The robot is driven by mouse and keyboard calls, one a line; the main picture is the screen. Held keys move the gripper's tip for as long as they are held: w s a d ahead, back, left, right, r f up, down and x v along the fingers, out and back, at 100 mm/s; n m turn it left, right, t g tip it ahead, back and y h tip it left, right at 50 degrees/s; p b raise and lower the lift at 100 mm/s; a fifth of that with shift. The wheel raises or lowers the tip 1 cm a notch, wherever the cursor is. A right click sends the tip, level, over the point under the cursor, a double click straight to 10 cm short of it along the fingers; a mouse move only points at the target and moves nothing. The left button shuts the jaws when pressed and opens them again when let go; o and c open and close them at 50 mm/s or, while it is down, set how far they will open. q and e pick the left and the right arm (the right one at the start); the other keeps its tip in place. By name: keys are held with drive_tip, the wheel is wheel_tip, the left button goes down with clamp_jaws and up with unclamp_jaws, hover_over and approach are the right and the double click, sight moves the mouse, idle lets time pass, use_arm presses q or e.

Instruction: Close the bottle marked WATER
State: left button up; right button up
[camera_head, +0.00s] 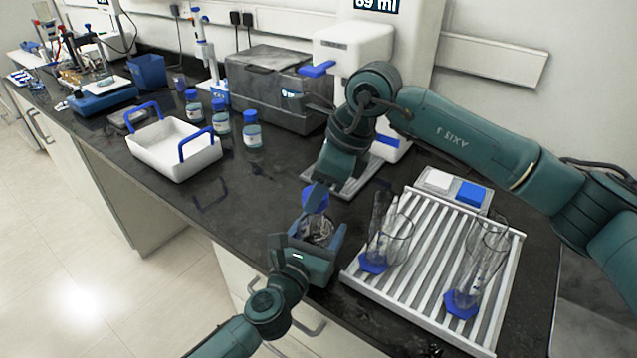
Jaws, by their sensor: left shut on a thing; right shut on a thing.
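A clear bottle (318,232) stands near the front edge of the dark bench. My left gripper (308,248) is shut around it from the front. A blue cap (315,200) is at the top of this bottle, and my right gripper (316,186) is shut on it from above. I cannot tell whether the cap touches the bottle's neck or is just above it. The bottle's label is hidden, so WATER cannot be read. Three other bottles with blue caps, one of them here (252,132), stand farther back, with labels too small to read.
A slatted white rack (425,285) to the right holds glass cylinders (480,270) with blue bases. A white dispenser with a display (376,5) stands behind. A white tray with blue handles (172,152) is to the left. The bench (245,195) between is clear.

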drive_tip(key=shift+f, duration=0.6)
drive_tip(key=shift+f, duration=0.6)
